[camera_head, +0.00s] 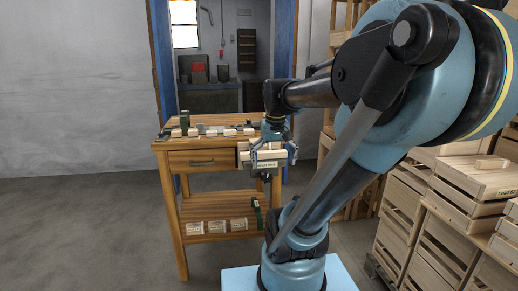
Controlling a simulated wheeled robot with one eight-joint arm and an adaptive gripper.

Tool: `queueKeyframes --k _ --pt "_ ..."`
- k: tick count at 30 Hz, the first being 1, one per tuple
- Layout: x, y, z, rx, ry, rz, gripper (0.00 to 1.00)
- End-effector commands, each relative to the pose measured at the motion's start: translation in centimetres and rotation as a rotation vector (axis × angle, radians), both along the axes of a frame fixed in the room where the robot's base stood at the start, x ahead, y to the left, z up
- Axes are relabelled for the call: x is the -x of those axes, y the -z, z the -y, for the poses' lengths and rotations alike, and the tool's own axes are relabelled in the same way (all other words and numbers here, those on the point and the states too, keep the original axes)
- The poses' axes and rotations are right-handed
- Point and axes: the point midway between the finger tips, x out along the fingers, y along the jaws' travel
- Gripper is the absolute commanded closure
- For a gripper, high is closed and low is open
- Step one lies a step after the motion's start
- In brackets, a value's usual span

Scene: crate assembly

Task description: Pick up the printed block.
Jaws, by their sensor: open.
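My gripper (275,159) is open at the right end of the wooden workbench (170,146), pointing down. A pale wooden block with dark print on its front (267,164) shows at the gripper, between or just behind its fingers. The fingers partly cover it, and I cannot tell whether they touch it. The print is too small to read. More pale blocks with print, such as one at the left (195,228), stand in a row on the bench's lower shelf.
Several small wooden pieces (212,131) and a dark green tool (184,120) lie on the bench top. Another green tool (257,213) leans at the lower shelf's right end. Stacked wooden crates (420,220) fill the right side. The floor at left is clear.

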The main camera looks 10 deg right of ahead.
Motion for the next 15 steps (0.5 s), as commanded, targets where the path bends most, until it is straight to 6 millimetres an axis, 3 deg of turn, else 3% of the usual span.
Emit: queueKeyframes --k 6,15 --pt "-6.5 -5.6 -0.1 -0.001 0.002 -0.035 0.0" --pt "-15.6 -11.4 -0.3 -0.002 0.005 -0.084 0.0"
